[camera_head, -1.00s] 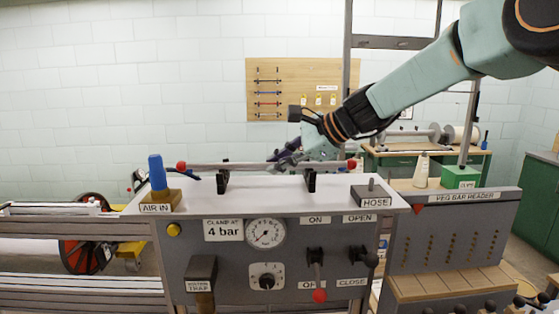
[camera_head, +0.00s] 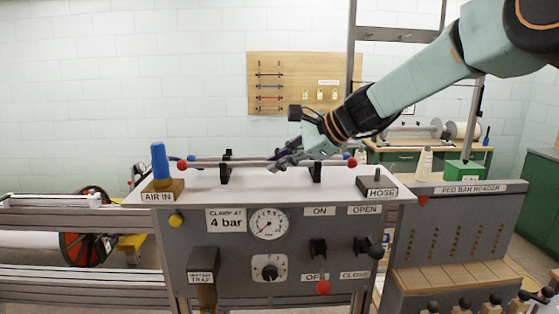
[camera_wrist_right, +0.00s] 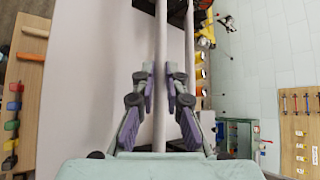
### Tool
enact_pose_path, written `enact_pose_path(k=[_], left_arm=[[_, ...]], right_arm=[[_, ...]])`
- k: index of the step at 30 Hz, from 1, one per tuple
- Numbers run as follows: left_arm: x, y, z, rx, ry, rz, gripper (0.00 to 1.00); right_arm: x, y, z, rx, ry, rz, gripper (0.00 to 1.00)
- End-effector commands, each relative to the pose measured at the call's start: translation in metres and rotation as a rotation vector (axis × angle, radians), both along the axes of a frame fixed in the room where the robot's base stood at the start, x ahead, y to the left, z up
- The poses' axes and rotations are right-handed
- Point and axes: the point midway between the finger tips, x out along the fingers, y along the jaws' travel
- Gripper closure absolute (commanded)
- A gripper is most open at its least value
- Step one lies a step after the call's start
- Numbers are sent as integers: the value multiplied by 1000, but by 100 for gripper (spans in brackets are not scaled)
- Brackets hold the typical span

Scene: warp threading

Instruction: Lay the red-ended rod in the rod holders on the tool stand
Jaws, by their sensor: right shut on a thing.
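The red-ended rod (camera_head: 205,165) lies level across the two black rod holders, left (camera_head: 225,174) and right (camera_head: 316,174), on the white-topped tool stand (camera_head: 270,188). I cannot tell whether it rests in their front notches or hangs just above. My right gripper (camera_head: 284,162) is shut on it between the holders, nearer the right one. In the right wrist view this rod (camera_wrist_right: 160,70) runs between my purple-padded fingers (camera_wrist_right: 161,100). A blue-ended rod (camera_head: 191,158) lies just behind, parallel to it; it also shows in the wrist view (camera_wrist_right: 189,45). My left gripper is out of view.
On the stand top, a blue-handled AIR IN fitting (camera_head: 159,163) stands left and a HOSE post (camera_head: 377,181) right. The front panel has a gauge (camera_head: 269,223) and levers. A peg bar reader (camera_head: 455,235) adjoins on the right. The stand top before the rods is clear.

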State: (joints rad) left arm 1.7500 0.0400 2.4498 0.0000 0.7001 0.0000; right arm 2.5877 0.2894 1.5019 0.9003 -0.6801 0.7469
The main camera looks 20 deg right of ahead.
Motion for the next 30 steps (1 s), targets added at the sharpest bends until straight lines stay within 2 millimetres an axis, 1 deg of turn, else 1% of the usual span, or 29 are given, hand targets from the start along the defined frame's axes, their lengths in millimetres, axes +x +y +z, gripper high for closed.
enact_pose_path(k=[1, 2, 9, 11, 18, 22, 26, 30], left_arm=[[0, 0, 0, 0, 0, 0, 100], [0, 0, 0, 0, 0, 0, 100], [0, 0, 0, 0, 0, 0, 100], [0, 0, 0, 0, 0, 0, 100], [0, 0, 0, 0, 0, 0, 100], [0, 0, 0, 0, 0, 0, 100], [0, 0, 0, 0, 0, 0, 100], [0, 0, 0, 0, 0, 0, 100]], right_arm=[[0, 0, 1, 0, -1, -1, 100], [0, 0, 1, 0, -1, -1, 86], [0, 0, 1, 0, -1, -1, 66], [0, 0, 1, 0, -1, -1, 62], [0, 0, 0, 0, 1, 0, 62], [-3, -3, 4, 1, 0, -1, 62], [-13, -13, 16, 3, -2, -1, 62], [-30, -30, 33, 4, -4, 0, 62]])
